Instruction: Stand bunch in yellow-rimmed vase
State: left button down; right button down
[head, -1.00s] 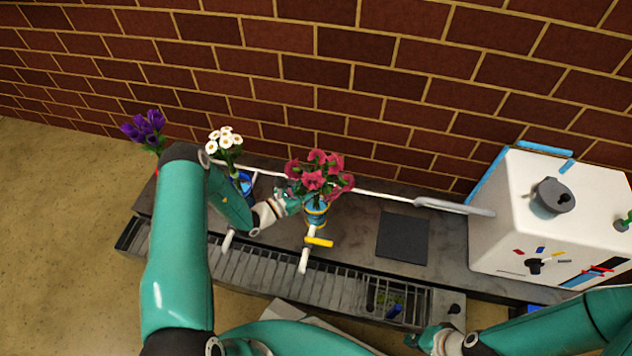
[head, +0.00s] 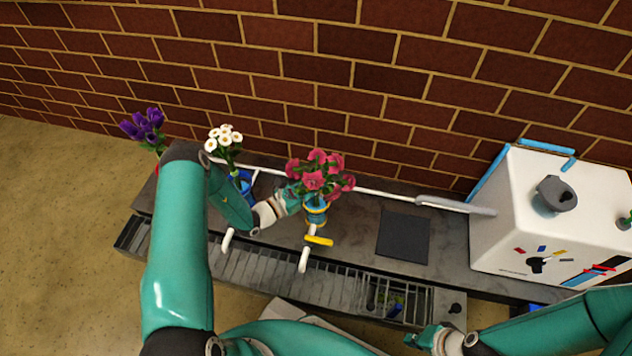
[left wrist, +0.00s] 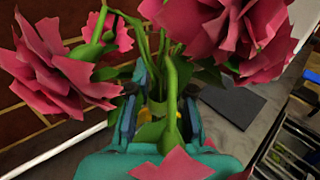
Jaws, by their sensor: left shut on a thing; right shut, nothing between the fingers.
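The bunch of pink-red flowers with green leaves (head: 317,174) stands upright at the mouth of the blue yellow-rimmed vase (head: 316,217), its stems' lower ends hidden. My left gripper (head: 296,196) reaches in from the left at the vase's mouth and is shut on the bunch. In the left wrist view, the blooms (left wrist: 225,35) fill the top and the green stems run down between the fingers of my left gripper (left wrist: 158,95). Bits of yellow show behind the fingers. My right gripper (head: 420,340) is shut and empty at the bottom, far from the vase.
White flowers (head: 225,138) in a blue vase (head: 243,181) and purple flowers (head: 144,125) stand to the left. A white rail (head: 385,193) runs behind. A dark square mat (head: 403,236) and a white box (head: 500,237) are to the right. A yellow-handled tap (head: 318,240) stands in front.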

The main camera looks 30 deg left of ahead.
pick_arm(q)
jog(key=shift+f, duration=0.1)
jog(key=c, duration=0.9)
grip_release()
jog(key=shift+c, duration=0.2)
jog(key=shift+s, duration=0.15)
